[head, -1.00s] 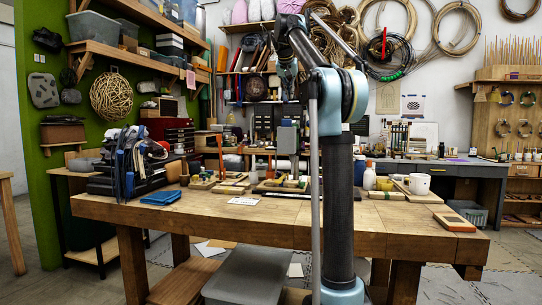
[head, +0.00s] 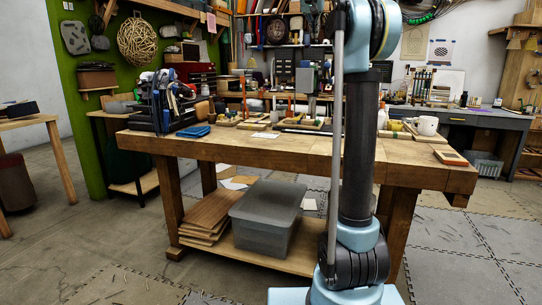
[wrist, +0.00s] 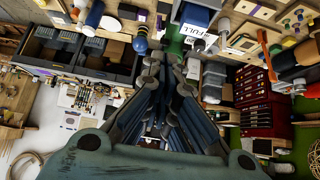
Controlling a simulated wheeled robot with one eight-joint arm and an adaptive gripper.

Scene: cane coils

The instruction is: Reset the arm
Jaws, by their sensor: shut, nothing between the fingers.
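My arm (head: 360,140) stands upright in front of the workbench in the head view. Its upper part runs out of the top of the picture. My gripper (wrist: 170,72) is in the middle of the wrist view, with its dark jointed fingers close together, shut and empty. The wrist view is turned over, with shelves and benches around the fingers. The fingers touch nothing that I can make out.
The wooden workbench (head: 290,148) carries a tool caddy (head: 165,105), a blue cloth (head: 194,131), a white mug (head: 427,126) and several small wooden pieces. A grey bin (head: 266,213) sits on its lower shelf.

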